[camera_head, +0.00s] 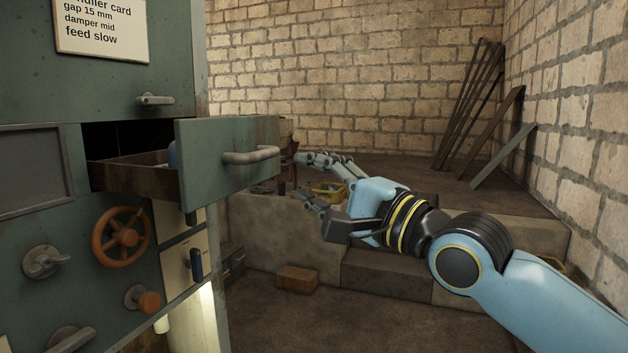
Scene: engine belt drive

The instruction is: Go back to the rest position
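My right gripper (302,177) reaches in from the right on its pale blue arm. Its two fingers are spread apart and I see nothing between them. It is just right of the grey handle (250,155) of an open green drawer (205,165), and looks apart from it. My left arm and gripper do not show.
The drawer juts right from a green cabinet (40,200) with an orange handwheel (122,237) and several knobs. Behind my gripper a yellow tray (328,190) sits on a stone ledge. A brick (297,279) lies on the floor. Planks (470,105) lean on the wall.

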